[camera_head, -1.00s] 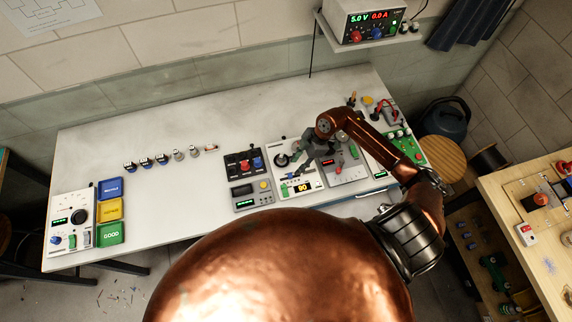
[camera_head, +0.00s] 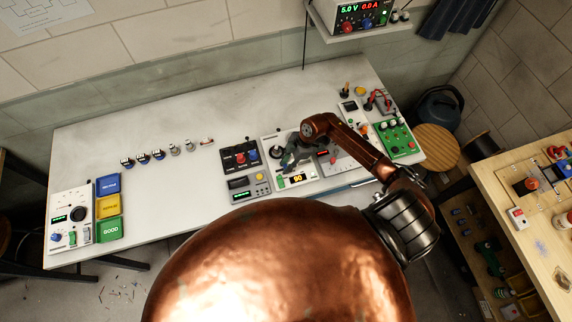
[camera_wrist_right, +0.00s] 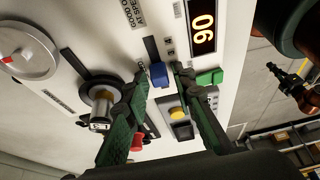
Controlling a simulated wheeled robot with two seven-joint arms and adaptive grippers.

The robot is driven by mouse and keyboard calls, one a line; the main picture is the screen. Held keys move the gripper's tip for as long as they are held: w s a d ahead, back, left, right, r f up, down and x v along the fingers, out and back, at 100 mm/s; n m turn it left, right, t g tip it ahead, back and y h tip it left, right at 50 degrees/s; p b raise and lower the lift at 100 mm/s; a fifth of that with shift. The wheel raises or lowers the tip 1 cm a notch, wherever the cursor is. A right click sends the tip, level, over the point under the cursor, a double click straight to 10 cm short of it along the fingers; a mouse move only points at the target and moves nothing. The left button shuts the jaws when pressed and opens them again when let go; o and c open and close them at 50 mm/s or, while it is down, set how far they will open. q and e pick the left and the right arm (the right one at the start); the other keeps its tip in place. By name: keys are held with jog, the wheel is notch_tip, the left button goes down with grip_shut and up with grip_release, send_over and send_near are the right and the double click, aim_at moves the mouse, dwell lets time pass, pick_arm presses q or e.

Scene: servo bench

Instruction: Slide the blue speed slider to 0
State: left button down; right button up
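The blue speed slider knob (camera_wrist_right: 158,74) sits on a dark slot in a white panel (camera_wrist_right: 228,75), seen close in the right wrist view. My right gripper (camera_wrist_right: 163,80) is open, with one green finger on each side of the blue knob; a gap shows on both sides, and contact is not clear. In the head view my right gripper (camera_head: 286,163) is over the panel and hides the knob. My left gripper is out of view.
On the same panel are a green button (camera_wrist_right: 209,77) and a round black-and-metal knob (camera_wrist_right: 101,101) beside one finger. The bench's left middle (camera_head: 190,195) is clear.

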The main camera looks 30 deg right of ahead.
aim_at(275, 172)
jog(key=c, duration=0.3)
grip_shut()
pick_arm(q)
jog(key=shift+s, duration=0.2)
